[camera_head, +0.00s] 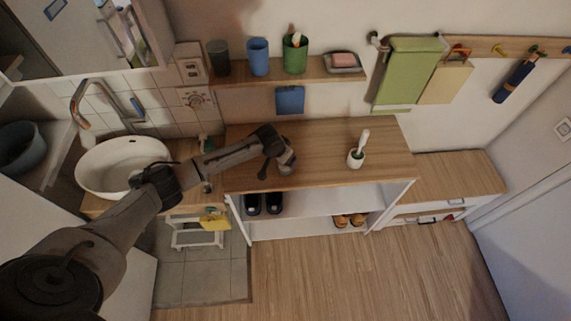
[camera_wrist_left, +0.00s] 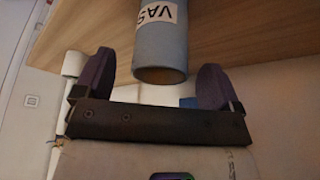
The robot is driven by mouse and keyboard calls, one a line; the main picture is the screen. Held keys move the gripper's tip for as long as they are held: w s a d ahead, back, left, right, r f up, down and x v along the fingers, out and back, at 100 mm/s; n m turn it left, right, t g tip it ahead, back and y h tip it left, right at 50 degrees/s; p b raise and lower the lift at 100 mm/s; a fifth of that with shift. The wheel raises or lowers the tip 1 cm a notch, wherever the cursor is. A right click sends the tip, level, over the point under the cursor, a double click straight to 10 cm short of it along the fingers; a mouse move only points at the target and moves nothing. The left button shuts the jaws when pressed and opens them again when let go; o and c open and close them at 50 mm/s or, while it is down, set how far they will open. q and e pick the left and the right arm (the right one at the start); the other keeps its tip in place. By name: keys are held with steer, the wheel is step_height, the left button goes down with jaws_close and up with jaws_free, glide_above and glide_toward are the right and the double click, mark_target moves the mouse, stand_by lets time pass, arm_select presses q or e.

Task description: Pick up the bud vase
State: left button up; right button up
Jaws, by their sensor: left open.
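The bud vase (camera_wrist_left: 160,48) is a blue-grey cylinder with a white label reading "VAS", seen in the left wrist view. Its near end faces my left gripper (camera_wrist_left: 153,72), and its far part runs out of the top of the picture. The gripper's two dark fingers are open, one on each side of the vase's near end, with visible gaps. In the head view my left gripper (camera_head: 283,158) is over the wooden cabinet top (camera_head: 320,135). I cannot clearly make out the vase there. My right gripper is not in view.
A wall shelf (camera_head: 290,80) above holds cups and a soap dish (camera_head: 343,62). A sink (camera_head: 120,165) is at left. Shoes (camera_head: 262,203) sit in the cabinet below.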

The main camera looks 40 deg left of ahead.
arm_select(q)
steer(key=shift+b+x, duration=0.3)
steer(key=shift+x, duration=1.65)
steer(key=c, duration=1.1)
steer(key=shift+o, duration=0.2)
steer(key=shift+r, duration=0.1)
